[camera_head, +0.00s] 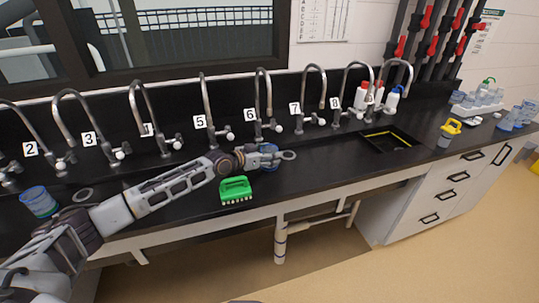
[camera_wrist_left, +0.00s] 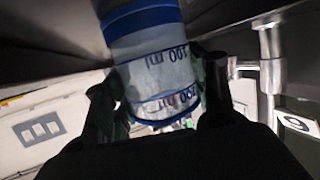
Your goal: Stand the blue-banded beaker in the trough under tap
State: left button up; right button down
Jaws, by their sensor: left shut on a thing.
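My left gripper (camera_head: 258,157) reaches across the black bench below taps 6 and 7. It is shut on the blue-banded beaker (camera_head: 268,148). In the left wrist view the beaker (camera_wrist_left: 150,55) sits between the two fingers of the gripper (camera_wrist_left: 160,95), with a blue band, a blue rim and printed volume marks. Whether its base touches the bench cannot be told. The number tags of taps 6 (camera_head: 250,114) and 7 (camera_head: 295,108) stand behind it. A dark trough strip (camera_head: 185,160) runs under the taps. My right gripper is not in view.
A grey ring (camera_head: 289,155) is just right of the gripper. A second blue-rimmed beaker (camera_head: 38,203) is at the left. A yellow-edged sink (camera_head: 390,140) and a yellow-handled jug (camera_head: 448,133) are at the right.

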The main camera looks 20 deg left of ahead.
pick_arm(q)
jog(key=shift+f, duration=0.1)
jog(key=o, duration=0.9)
jog(key=shift+r, duration=0.2)
jog(key=shift+v, duration=6)
